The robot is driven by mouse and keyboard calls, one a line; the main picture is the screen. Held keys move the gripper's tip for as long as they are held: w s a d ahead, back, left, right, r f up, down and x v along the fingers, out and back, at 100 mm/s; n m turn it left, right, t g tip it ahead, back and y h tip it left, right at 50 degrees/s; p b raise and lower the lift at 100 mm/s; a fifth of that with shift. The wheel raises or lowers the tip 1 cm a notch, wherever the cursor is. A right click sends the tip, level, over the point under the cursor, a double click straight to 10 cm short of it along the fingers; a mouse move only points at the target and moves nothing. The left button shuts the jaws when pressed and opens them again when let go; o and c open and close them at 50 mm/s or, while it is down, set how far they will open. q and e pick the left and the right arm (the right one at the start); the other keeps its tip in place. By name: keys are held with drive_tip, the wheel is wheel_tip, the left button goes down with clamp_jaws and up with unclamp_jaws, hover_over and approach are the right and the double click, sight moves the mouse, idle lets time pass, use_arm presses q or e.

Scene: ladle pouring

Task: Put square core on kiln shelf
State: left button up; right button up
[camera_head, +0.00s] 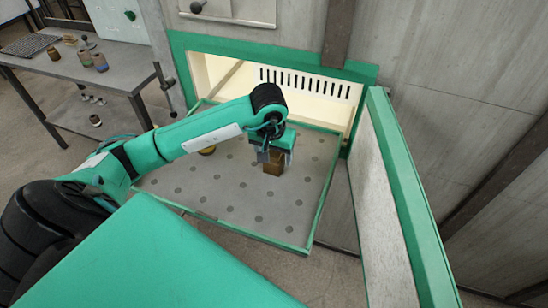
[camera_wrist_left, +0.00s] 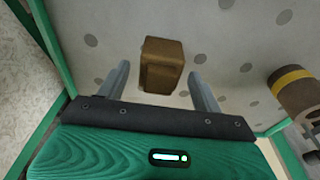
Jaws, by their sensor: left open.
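The square core (camera_head: 274,169) is a brown block on the grey, dotted kiln shelf (camera_head: 225,190), which extends out of the open kiln. My left gripper (camera_head: 273,154) is directly above the core, fingers pointing down. In the left wrist view the core (camera_wrist_left: 162,65) sits between the two spread fingers of my left gripper (camera_wrist_left: 158,75), with visible gaps on both sides. The gripper is open and does not hold it. My right gripper is not in view.
A brown cylinder with a yellow band (camera_wrist_left: 295,88) is on the shelf beside the core; it is partly hidden behind my arm in the head view (camera_head: 207,151). The open kiln door (camera_head: 385,200) stands at the right. A side table (camera_head: 70,65) with several small items is at the left.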

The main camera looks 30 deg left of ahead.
sight(272, 157)
use_arm(q)
drive_tip(key=r, duration=0.2)
drive_tip(key=r+b, duration=0.1)
drive_tip(key=r, duration=0.2)
drive_tip(key=s+r, duration=0.1)
drive_tip(key=r, duration=0.2)
drive_tip(key=shift+d+r, duration=0.15)
drive_tip(key=shift+r, duration=0.1)
drive_tip(key=shift+s+r, duration=0.25)
drive_tip(key=shift+r, duration=0.5)
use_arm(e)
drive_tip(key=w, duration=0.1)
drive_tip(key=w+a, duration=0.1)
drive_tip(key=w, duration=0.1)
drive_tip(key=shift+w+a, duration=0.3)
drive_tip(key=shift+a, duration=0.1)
